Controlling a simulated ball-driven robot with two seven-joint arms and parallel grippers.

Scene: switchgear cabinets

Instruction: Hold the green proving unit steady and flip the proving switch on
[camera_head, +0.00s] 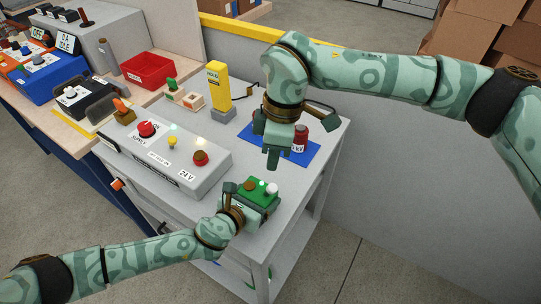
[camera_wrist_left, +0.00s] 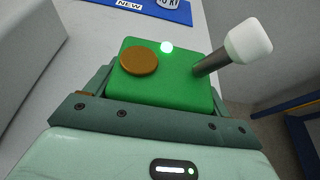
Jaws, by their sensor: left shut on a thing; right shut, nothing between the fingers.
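The green proving unit (camera_head: 262,189) sits at the front right of the grey cart top. My left gripper (camera_head: 254,199) is shut on its sides. In the left wrist view the green unit (camera_wrist_left: 165,90) fills the middle between the fingers. It has a brown round disc (camera_wrist_left: 139,61), a small bright whitish-green lamp (camera_wrist_left: 167,47) that looks lit, and the proving switch (camera_wrist_left: 232,55), a dark lever with a white tip leaning right. My right gripper (camera_head: 272,158) is shut and empty, fingers pointing down, above and behind the unit, apart from the switch.
A grey 24 V box (camera_head: 170,165) with knobs and lamps stands left of the unit. A blue mat (camera_head: 300,155) with red items lies behind my right gripper. A yellow tester (camera_head: 217,86) stands upright at the back. A red bin (camera_head: 148,70) is farther left.

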